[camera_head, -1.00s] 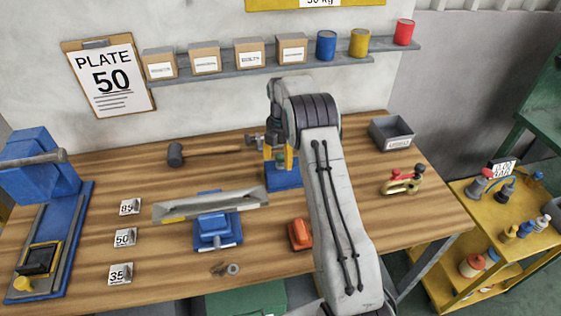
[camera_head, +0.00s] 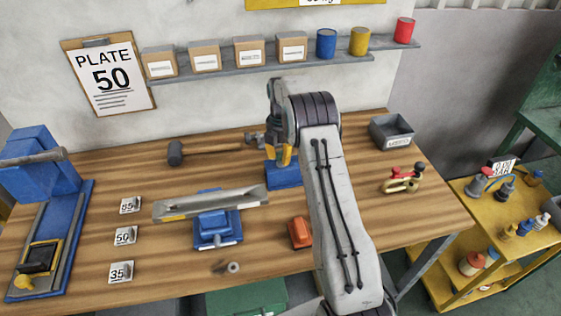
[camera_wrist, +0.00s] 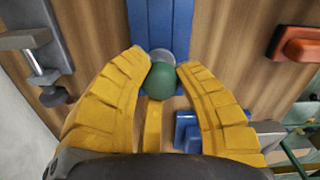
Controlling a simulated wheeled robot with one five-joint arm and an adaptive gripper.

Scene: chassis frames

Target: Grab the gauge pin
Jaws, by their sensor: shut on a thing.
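The gauge pin shows in the wrist view as a round green knob (camera_wrist: 160,83) with a grey metal piece just beyond it. My gripper (camera_wrist: 163,68) has its yellow fingers closed on either side of the knob. In the head view my gripper (camera_head: 280,160) points down over a blue block (camera_head: 284,177) at the back of the bench. The knob is hidden there by the fingers and my arm. In the wrist view a blue surface (camera_wrist: 160,20) lies beyond the knob. I cannot tell whether the pin still sits in the block.
A hammer (camera_head: 210,150) lies left of my gripper. A grey channel on a blue vise (camera_head: 214,232) stands at front left. An orange block (camera_head: 299,233) is near my arm. A grey bin (camera_head: 391,133) and a red-handled clamp (camera_head: 402,182) are to the right.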

